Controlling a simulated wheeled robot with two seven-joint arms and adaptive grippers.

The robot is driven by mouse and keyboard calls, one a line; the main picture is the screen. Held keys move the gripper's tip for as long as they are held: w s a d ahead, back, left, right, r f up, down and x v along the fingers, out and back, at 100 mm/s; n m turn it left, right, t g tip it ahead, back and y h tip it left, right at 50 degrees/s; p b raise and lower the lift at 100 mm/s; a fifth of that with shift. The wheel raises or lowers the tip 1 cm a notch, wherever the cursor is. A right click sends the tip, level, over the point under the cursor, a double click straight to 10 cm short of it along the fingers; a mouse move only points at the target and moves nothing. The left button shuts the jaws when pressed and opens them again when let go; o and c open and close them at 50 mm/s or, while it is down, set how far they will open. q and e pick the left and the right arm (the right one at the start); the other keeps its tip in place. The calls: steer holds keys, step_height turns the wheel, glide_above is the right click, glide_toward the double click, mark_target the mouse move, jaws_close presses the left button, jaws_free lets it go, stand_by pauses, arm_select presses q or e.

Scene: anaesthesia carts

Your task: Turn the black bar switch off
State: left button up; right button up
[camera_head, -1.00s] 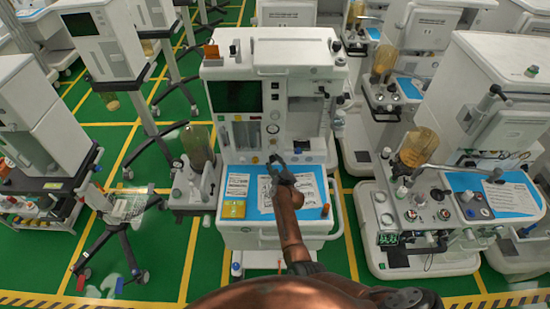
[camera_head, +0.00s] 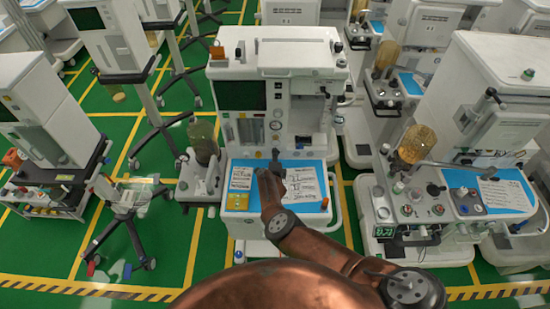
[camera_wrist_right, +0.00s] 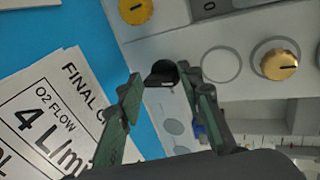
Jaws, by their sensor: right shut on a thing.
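The black bar switch (camera_wrist_right: 162,75) sits on the pale front panel of the middle anaesthesia cart, seen in the right wrist view. My right gripper (camera_wrist_right: 163,80) has its two green-grey fingers on either side of the switch and is shut on it. In the head view the same gripper (camera_head: 270,172) is over the cart's blue work surface, against the lower front panel. It largely hides the switch there, and the switch's exact angle is hard to tell. My left gripper is not in view.
Gold knobs (camera_wrist_right: 280,64) and (camera_wrist_right: 136,10) are close by on the panel. Other carts stand left and right. Green floor (camera_head: 350,230) shows in the narrow gaps.

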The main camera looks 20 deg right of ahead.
steer(key=shift+w+r+n, duration=0.1)
steer(key=shift+r+n, duration=0.05)
steer(key=shift+n, duration=0.15)
stand_by(0.4)
steer(key=o, duration=0.9)
steer(key=shift+c, duration=0.2)
